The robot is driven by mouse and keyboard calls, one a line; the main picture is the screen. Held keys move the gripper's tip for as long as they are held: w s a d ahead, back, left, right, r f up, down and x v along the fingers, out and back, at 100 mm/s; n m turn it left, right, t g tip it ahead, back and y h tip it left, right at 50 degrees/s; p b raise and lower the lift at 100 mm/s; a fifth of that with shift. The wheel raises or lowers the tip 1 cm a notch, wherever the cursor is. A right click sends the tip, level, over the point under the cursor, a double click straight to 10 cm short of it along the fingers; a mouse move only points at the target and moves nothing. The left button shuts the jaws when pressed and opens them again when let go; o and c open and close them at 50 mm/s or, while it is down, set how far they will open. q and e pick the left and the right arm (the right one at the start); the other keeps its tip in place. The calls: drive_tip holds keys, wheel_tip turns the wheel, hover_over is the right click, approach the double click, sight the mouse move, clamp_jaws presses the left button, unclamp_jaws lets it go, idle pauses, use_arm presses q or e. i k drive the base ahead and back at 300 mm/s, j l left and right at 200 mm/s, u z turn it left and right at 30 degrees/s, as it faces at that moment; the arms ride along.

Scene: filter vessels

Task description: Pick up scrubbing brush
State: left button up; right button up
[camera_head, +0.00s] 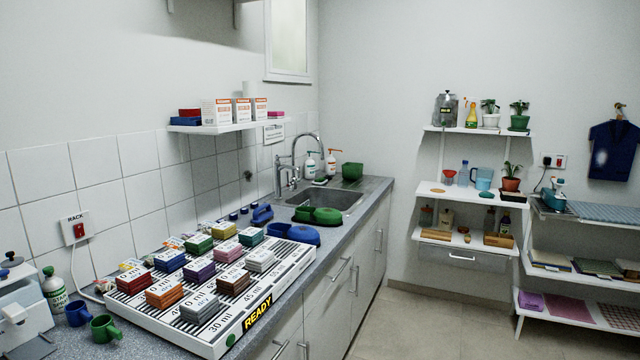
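I cannot pick out a scrubbing brush for certain. A blue object with a raised, handle-like top (262,214) lies on the counter between the rack and the sink; it may be the brush, but it is too small to tell. Neither of my grippers is in view.
A white rack (225,342) with several coloured blocks fills the near counter. Cups (104,328) and a bottle stand at near left. Shelves (468,188) stand at right; the floor between is clear.

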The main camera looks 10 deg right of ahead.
sight(263, 214)
drive_tip(key=i+l, duration=0.2)
drive_tip(key=l, duration=0.2)
drive_tip(key=i+l+u, duration=0.1)
drive_tip(key=i+l, duration=0.15)
drive_tip(key=l, duration=0.15)
drive_tip(key=i+l, duration=0.2)
drive_tip(key=l, duration=0.2)
drive_tip(key=i+l+u, duration=0.1)
drive_tip(key=l, duration=0.25)
drive_tip(key=i+l, duration=0.25)
drive_tip(key=i+l+u, duration=0.15)
drive_tip(key=l, duration=0.3)
drive_tip(key=i+l+u, duration=0.1)
drive_tip(key=l, duration=0.3)
drive_tip(key=i+l+u, duration=0.1)
drive_tip(key=i+l, duration=0.15)
drive_tip(key=l, duration=0.15)
drive_tip(key=i+l, duration=0.1)
drive_tip(key=l, duration=0.3)
drive_tip(key=i+l+u, duration=0.15)
drive_tip(key=l, duration=0.25)
